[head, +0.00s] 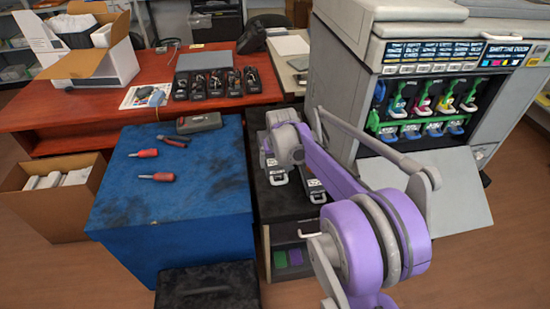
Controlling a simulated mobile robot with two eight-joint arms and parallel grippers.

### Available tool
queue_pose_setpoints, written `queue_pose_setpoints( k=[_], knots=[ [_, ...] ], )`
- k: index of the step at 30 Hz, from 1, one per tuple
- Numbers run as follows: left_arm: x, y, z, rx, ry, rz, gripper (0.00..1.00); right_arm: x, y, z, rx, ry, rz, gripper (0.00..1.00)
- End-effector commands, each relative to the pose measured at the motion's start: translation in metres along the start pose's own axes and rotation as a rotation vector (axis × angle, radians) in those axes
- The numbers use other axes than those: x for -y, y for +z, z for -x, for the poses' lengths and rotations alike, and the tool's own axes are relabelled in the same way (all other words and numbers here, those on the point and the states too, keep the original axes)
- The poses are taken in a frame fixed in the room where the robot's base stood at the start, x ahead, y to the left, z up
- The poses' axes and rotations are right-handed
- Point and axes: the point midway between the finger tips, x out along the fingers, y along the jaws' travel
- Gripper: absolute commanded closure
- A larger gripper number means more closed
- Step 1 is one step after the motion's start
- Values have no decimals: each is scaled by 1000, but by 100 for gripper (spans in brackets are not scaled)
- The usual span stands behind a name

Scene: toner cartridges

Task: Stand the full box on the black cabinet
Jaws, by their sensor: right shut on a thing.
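The black cabinet (283,222) stands between the blue bench and the printer. Two dark boxes with pale labels and handles show at its top, one on the left (275,177) and one on the right (314,188), partly behind my purple right arm. My right gripper (271,160) is over the cabinet top, beside the left dark box, and is shut on a dark thing there that looks like this box. The fingertips are mostly hidden, and I cannot tell whether the box touches the cabinet. Which box is full does not show. My left gripper is not in view.
The grey printer (462,100) stands open at the right, its flap (440,190) lowered, with coloured cartridges inside. The blue bench (190,205) carries screwdrivers and pliers. The red desk (60,110) holds several black units and an open carton. A carton of paper (60,215) stands left.

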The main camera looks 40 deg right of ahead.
Motion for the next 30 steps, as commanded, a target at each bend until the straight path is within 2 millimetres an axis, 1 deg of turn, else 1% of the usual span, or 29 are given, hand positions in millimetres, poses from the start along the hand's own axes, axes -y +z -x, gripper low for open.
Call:
queue_pose_setpoints(
  k=[1,21,25,30],
  knots=[
    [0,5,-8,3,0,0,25,0,4,-10,0,0,0,100],
    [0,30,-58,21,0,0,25,0,33,-92,-1,0,0,100],
    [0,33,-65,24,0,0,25,0,37,-103,-1,0,0,100],
    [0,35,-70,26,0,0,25,0,40,-111,-1,0,0,100]
  ],
)
